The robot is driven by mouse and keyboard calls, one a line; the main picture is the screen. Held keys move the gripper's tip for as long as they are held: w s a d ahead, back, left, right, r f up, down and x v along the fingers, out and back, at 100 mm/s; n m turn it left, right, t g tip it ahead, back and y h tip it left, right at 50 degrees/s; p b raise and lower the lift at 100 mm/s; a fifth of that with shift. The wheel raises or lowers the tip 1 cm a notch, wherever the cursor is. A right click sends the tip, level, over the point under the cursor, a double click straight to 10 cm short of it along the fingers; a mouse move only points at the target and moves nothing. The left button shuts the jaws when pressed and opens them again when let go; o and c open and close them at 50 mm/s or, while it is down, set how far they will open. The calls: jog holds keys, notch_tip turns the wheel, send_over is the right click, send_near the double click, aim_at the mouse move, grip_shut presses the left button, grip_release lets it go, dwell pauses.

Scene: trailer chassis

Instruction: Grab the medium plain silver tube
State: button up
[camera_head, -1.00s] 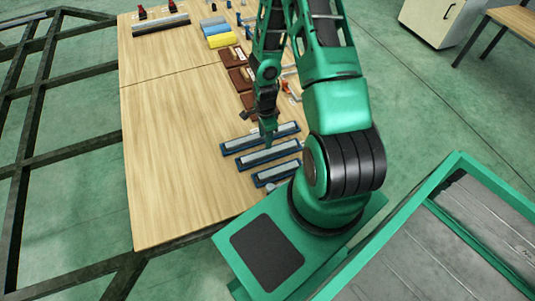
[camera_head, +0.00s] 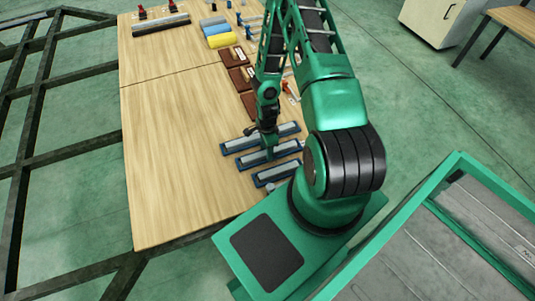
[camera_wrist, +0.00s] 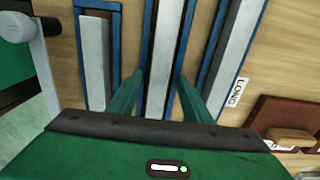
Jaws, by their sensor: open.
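The medium plain silver tube (camera_wrist: 165,40) lies in the middle blue tray (camera_head: 243,164) of three parallel trays on the wooden table. My gripper (camera_wrist: 158,88) is open, with one green finger on each side of this tube in the wrist view. In the head view my gripper (camera_head: 269,153) is low over the middle tray and hides part of the tube. I cannot tell whether the fingers touch the tube or tray. A shorter silver tube (camera_wrist: 94,55) lies in the left tray, and a longer one (camera_wrist: 236,45) lies in the right tray, beside a "LONG" label (camera_wrist: 237,92).
Brown blocks (camera_head: 240,78) and yellow and blue blocks (camera_head: 222,40) stand farther along the table (camera_head: 165,150). A grey cylindrical part (camera_wrist: 16,27) is at the wrist view's upper left. The table's left side is clear. A dark metal frame (camera_head: 75,145) stands beyond it.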

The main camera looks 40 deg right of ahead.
grip_shut()
jog(key=shift+r, duration=0.15)
